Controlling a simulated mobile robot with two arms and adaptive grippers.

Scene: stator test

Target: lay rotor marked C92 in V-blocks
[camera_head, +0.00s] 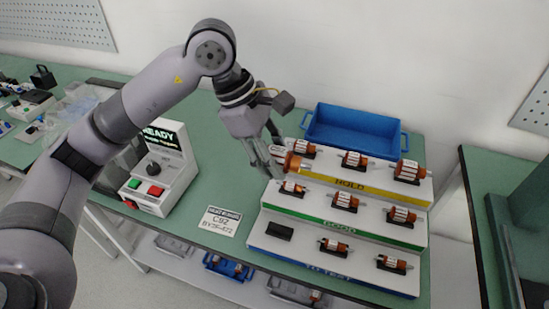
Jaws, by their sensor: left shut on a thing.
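My left gripper (273,156) is shut on a copper-and-white rotor (293,164). It holds the rotor at the left end of a white stepped rack (437,240), in front of the top step. The marking on the held rotor is too small to read. A card (220,221) on the table reads C92. An empty black cradle (279,231) sits at the left of the rack's lowest step, labelled TO TEST. I cannot tell any other V-blocks for certain. My right gripper is not in view.
Several rotors lie on the rack's steps, such as one on the HOLD step (354,159) and one on the GOOD step (345,201). A blue bin (353,146) stands behind. A tester (163,174) with a READY screen stands left. Green table is bare around the card.

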